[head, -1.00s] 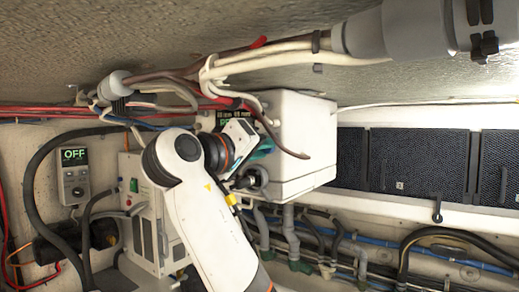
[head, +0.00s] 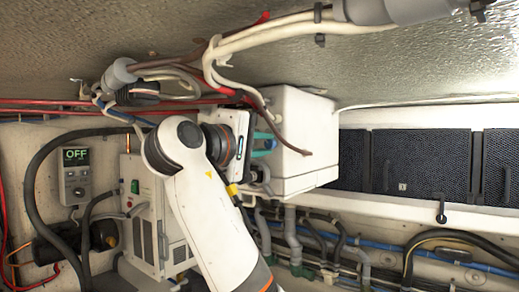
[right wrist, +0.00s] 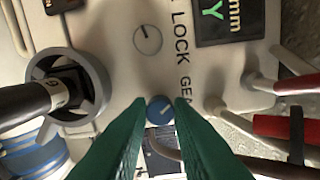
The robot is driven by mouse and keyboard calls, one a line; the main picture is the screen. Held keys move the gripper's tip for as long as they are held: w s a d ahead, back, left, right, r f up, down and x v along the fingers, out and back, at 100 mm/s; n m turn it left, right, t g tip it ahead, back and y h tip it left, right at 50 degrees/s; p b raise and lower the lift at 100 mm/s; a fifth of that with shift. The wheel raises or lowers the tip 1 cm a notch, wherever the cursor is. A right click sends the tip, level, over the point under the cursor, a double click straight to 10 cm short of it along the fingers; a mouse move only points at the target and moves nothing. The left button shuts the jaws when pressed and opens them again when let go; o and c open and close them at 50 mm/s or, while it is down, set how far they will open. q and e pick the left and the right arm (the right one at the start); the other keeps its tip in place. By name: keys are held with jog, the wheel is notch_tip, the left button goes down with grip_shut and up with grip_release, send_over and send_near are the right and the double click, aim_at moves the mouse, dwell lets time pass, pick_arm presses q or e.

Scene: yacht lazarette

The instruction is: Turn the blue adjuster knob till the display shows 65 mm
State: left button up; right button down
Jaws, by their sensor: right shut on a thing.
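The blue adjuster knob (right wrist: 162,112) is a small round knob with a pale mark, on a light panel in the right wrist view. The green fingers of my right gripper (right wrist: 160,104) are shut on it, one tip on each side. In the head view my right gripper (head: 264,143) is at the white box (head: 295,130), and the knob is hidden there. The dark display (right wrist: 228,20) is cut off by the top edge of the right wrist view. It shows "mm" and part of a green character; the number cannot be read. My left gripper is not in view.
A grey dial (right wrist: 148,39) and the letters "LOCK" are on the panel. A grey ring fitting (right wrist: 62,95) with a dark hose is at left. Cables hang above the box (head: 235,85). A separate unit reading "OFF" (head: 75,180) is on the left wall.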

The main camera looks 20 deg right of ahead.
jog(key=shift+d+n, duration=0.1)
jog(key=shift+n, duration=0.6)
jog(key=shift+r, duration=0.15)
jog(key=c, duration=1.6)
grip_release()
jog(key=o, duration=0.3)
jog(key=shift+d, duration=0.15)
jog(key=shift+w+d, duration=0.15)
jog(key=b+v, duration=0.5)
jog(key=v, duration=0.7)
jog(key=shift+f, duration=0.2)
